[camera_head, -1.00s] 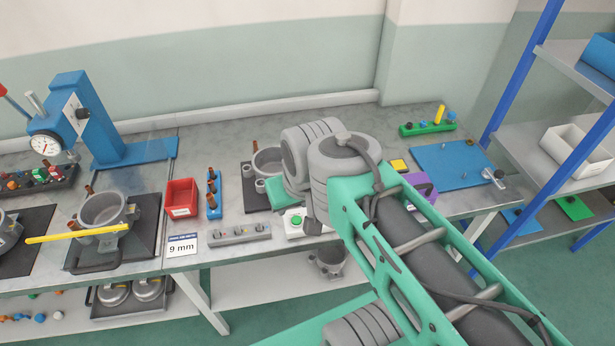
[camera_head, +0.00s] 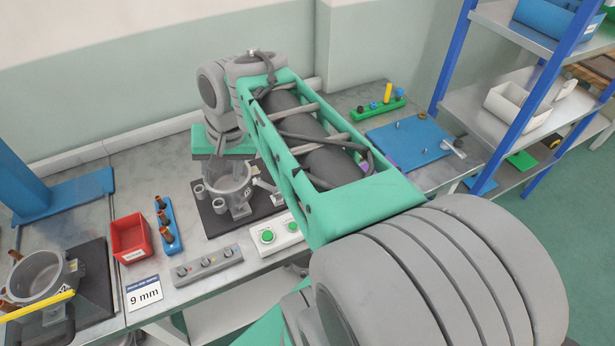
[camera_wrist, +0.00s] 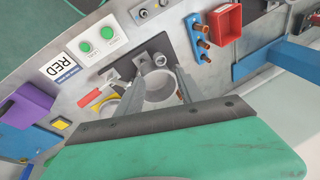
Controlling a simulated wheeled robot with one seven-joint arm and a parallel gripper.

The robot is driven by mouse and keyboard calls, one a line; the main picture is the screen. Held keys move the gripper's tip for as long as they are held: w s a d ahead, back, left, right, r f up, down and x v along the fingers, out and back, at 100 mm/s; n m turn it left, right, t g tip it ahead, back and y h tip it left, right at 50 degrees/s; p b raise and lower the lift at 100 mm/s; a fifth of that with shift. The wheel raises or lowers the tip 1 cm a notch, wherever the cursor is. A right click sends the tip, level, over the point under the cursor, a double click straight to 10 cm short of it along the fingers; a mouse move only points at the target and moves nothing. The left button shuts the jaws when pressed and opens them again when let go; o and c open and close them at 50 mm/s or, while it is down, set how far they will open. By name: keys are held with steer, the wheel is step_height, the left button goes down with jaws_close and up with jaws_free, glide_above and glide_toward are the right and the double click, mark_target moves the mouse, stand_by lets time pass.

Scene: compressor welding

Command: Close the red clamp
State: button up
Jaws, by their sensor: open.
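The red clamp handle (camera_wrist: 97,95) lies flat beside a yellow part and left of the grey pot in the wrist view. Its grip end points away from the pot. The grey pot (camera_wrist: 160,88) also shows in the head view (camera_head: 232,178), standing on a dark base plate. My gripper (camera_wrist: 160,76) is open, with its two grey fingers apart over the pot area and nothing seen between them except the pot behind. The red handle is outside the fingers, to the left in the wrist view. In the head view my arm hides the clamp.
A white box with green buttons (camera_head: 281,233), a grey indicator strip (camera_head: 207,264), a red bin (camera_head: 130,238) and a blue stand with copper pieces (camera_head: 165,226) stand nearby. A purple block (camera_wrist: 27,106) lies left in the wrist view. A blue board (camera_head: 408,141) lies at right.

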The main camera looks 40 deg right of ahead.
steer(key=w+d+f+m+y+b, duration=0.1)
steer(key=d+f+m+b, duration=0.2)
steer(key=d, duration=0.4)
steer(key=w+d+f+m+y+b, duration=0.1)
steer(key=w+d+f+m, duration=0.1)
steer(key=d+f+m, duration=0.4)
steer(key=s+d+f+m+b, duration=0.2)
steer(key=s+d+m, duration=0.35)
steer(key=d, duration=0.75)
steer(key=shift+y, duration=0.4)
steer(key=b+x, duration=0.1)
steer(key=x, duration=0.1)
steer(key=b+x, duration=0.1)
steer(key=x, duration=0.1)
steer(key=s+b+x, duration=0.1)
steer(key=x, duration=0.1)
steer(key=shift+a+f, duration=0.2)
steer(key=shift+f, duration=0.05)
steer(key=shift+w+a+f+b, duration=0.2)
steer(key=shift+f+b, duration=0.15)
steer(key=shift+f, duration=0.15)
steer(key=shift+c, duration=0.2)
jaws_close()
